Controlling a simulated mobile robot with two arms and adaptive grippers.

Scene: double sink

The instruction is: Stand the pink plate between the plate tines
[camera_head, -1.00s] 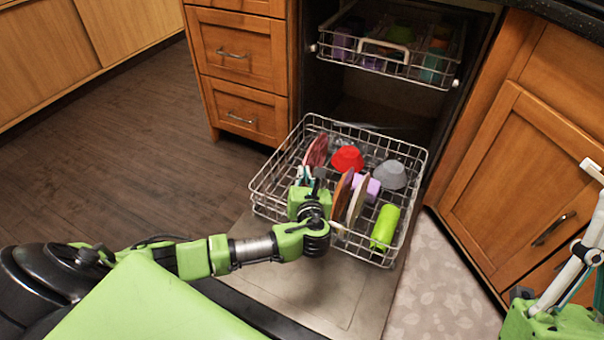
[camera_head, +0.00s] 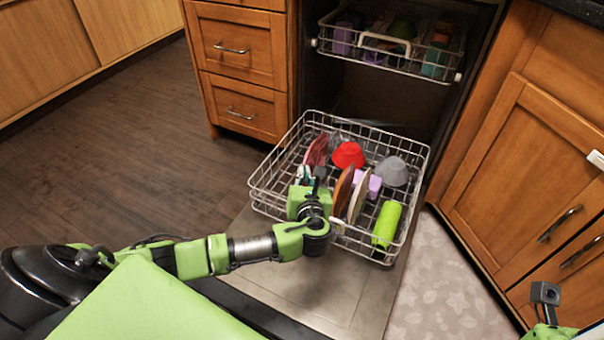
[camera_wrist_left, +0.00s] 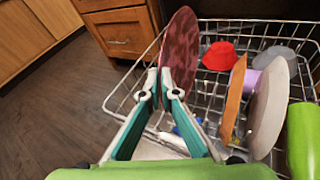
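The pink plate (camera_head: 317,150), mottled dark pink, stands upright and slightly tilted at the left side of the lower dishwasher rack (camera_head: 262,187). It also shows edge-up in the left wrist view (camera_wrist_left: 181,45). My left gripper (camera_head: 304,176) is over the rack's front left, at the near edge of this plate. In the left wrist view, its teal-padded fingers (camera_wrist_left: 159,80) are close together with the plate's near edge between them. The tines under the plate are mostly hidden. Of my right arm, only a small part shows at the bottom right; its fingers are not visible.
Right of my left gripper stand an orange-brown plate (camera_head: 342,190) and a pale plate (camera_head: 358,198). A red bowl (camera_head: 348,155), a grey bowl (camera_head: 392,171), a purple item (camera_head: 373,185) and a green cup (camera_head: 386,224) share the rack. The upper rack (camera_head: 390,58) is above and behind.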

